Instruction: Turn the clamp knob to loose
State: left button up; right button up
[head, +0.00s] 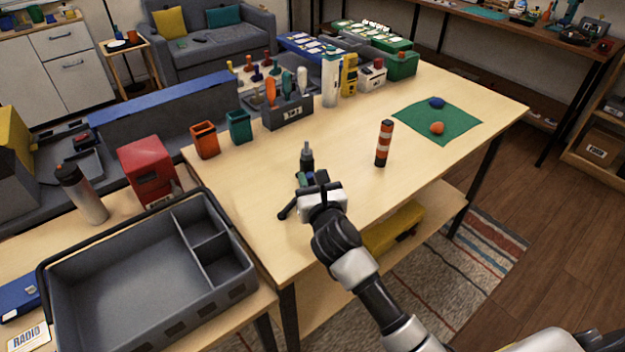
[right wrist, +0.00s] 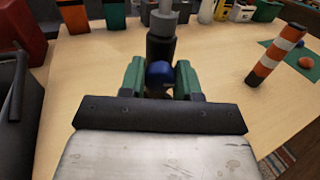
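The clamp is a dark upright post (head: 307,157) near the table's front left edge; it also stands in the right wrist view (right wrist: 161,42). A rounded blue knob (right wrist: 160,72) shows low on its near side. My right gripper (right wrist: 160,77) has its two green fingers on either side of the knob. The fingers look very close to the knob, but I cannot tell whether they press on it. In the head view my right gripper (head: 311,182) is at the foot of the clamp and hides the knob's grip. My left gripper is not in view.
An orange-and-white striped post (head: 383,143) stands to the right of the clamp. A green mat (head: 462,122) with a blue and an orange piece lies farther right. A grey compartment tray (head: 130,290) is at the left. The tabletop between is clear.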

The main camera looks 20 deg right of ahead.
jog(key=shift+c, duration=1.4)
